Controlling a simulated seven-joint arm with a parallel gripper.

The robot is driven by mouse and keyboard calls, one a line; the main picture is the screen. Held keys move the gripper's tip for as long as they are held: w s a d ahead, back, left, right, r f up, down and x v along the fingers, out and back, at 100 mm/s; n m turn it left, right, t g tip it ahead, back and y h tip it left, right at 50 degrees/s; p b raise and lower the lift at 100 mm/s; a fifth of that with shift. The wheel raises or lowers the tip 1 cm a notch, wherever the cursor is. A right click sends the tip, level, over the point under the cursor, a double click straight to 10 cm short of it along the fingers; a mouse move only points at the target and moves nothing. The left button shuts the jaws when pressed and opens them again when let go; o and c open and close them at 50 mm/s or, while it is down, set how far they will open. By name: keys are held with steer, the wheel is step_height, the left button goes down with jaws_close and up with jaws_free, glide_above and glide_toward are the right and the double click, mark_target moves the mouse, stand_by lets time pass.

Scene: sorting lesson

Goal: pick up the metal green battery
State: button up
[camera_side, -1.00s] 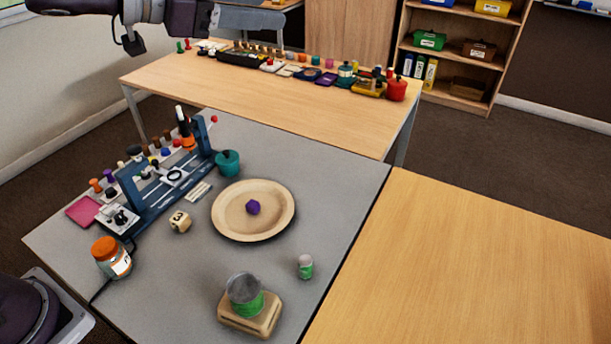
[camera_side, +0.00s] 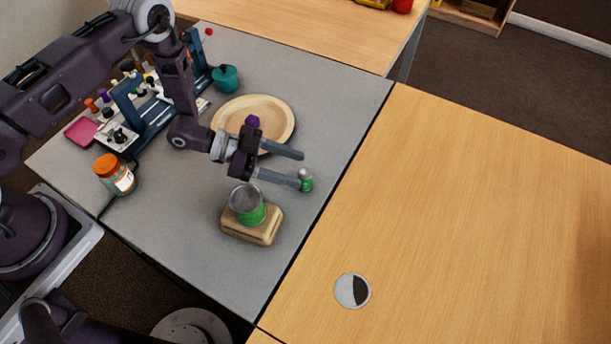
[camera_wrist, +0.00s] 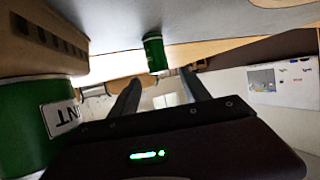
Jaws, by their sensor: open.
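The green battery (camera_side: 307,185), a small upright cylinder with a pale grey top, stands on the grey table right of the wooden plate. In the wrist view the battery (camera_wrist: 154,54) appears upside down, just beyond the fingertips and roughly between them. My gripper (camera_side: 299,169) is open and empty, its fingers pointing right in the side view. The lower fingertip overlaps the battery's left edge there; I cannot tell whether it touches. The two fingers also show in the wrist view (camera_wrist: 160,82).
A larger green tin (camera_side: 248,207) stands on a wooden block (camera_side: 252,234) close below my gripper; the tin (camera_wrist: 22,125) is near at left in the wrist view. The wooden plate (camera_side: 281,106) lies behind the gripper. A jar (camera_side: 114,174) stands left. The right table is mostly clear.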

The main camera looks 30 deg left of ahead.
mark_target(317, 187)
steer(key=x, duration=0.2)
steer(key=f+x, duration=0.1)
steer(key=x, duration=0.4)
steer(key=shift+a+f, duration=0.1)
steer(key=shift+f, duration=0.25)
steer(key=shift+c, duration=0.4)
jaws_close()
